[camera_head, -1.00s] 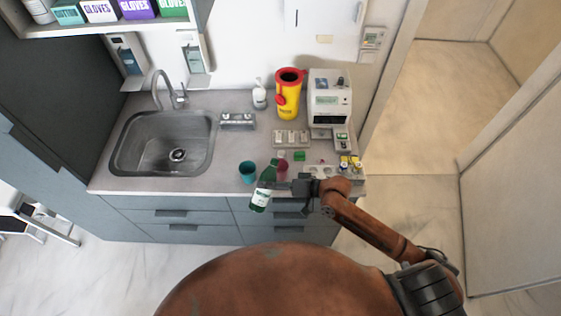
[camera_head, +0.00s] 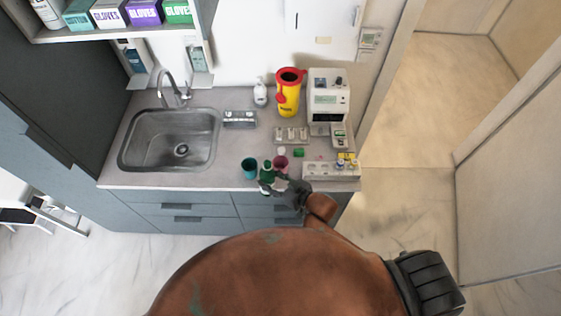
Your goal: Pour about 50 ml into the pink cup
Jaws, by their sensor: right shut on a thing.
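The pink cup (camera_head: 281,163) stands near the front edge of the counter, partly hidden by the bottle and my right gripper. A green bottle (camera_head: 267,175) with a pale label is held at the counter's front edge, just left of and in front of the pink cup. My right gripper (camera_head: 277,184) is shut on the bottle. The bottle looks short from this angle; I cannot tell its exact tilt, nor see any liquid. A teal cup (camera_head: 249,168) stands just left of the bottle. My left gripper is not in view.
A sink (camera_head: 167,138) lies to the left. A yellow sharps bin (camera_head: 287,95) and a white analyser (camera_head: 328,100) stand behind. A tray (camera_head: 331,171) sits at right, and a small green item (camera_head: 299,153) lies behind the cup. Counter (camera_head: 225,160) between sink and teal cup is clear.

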